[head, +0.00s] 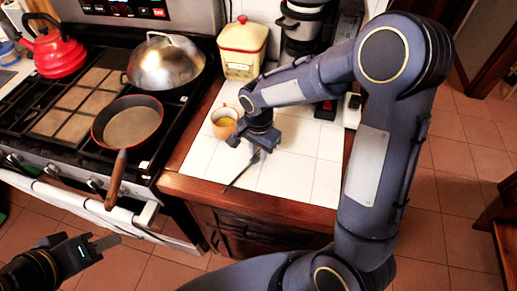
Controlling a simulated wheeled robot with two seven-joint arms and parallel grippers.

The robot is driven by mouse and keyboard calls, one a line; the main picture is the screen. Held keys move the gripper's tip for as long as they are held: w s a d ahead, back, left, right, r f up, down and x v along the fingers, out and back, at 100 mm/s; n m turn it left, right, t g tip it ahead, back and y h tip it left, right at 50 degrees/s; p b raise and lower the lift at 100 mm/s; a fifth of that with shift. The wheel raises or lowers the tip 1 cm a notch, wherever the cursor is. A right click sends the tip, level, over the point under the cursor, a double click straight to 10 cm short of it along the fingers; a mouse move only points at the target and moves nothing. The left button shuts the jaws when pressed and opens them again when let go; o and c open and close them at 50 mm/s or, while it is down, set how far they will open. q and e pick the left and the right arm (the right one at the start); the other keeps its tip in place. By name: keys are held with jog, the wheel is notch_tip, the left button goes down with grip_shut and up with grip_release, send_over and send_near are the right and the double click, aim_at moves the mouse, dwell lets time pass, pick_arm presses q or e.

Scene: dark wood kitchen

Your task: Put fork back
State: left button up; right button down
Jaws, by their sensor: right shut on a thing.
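The dark, thin fork (241,172) is on or just above the white tiled counter, near its front wooden edge; I cannot tell if it touches the tiles. My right gripper (260,151) points down over the counter and is shut on one end of the fork. The other end points toward the front left. My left gripper (106,243) is low at the left, in front of the stove, away from the fork. Its fingers are seen edge-on, so I cannot tell if they are open.
An orange cup (224,122) stands left of my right gripper. A cream and red canister (242,50) and a dark coffee machine (300,28) stand behind. The stove holds a frying pan (130,122), a domed metal lid (166,62) and a red kettle (54,52). The counter's right part is clear.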

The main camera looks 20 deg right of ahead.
jog(key=shift+f+b, duration=0.7)
jog(key=shift+f, duration=0.05)
jog(key=c, duration=1.2)
grip_release()
jog(key=shift+o, duration=0.2)
jog(key=shift+r, duration=0.1)
notch_tip(320, 180, up, 7)
jog(key=shift+r, duration=0.2)
jog(key=shift+s+d+r, duration=0.2)
jog(key=shift+s+r, duration=0.05)
jog(key=shift+r, duration=0.2)
jog(key=s+d+r+n+t+y, duration=0.2)
jog(key=s+n, duration=0.3)
jog(key=s, duration=0.4)
jog(key=s+d+r+n+t+y, duration=0.1)
jog(key=s+r+n+t, duration=0.1)
jog(key=s, duration=0.8)
jog(key=n+t, duration=0.1)
jog(key=n, duration=0.1)
jog(key=shift+d+r+n+t+y, duration=0.3)
jog(key=shift+d+r+n+y, duration=0.1)
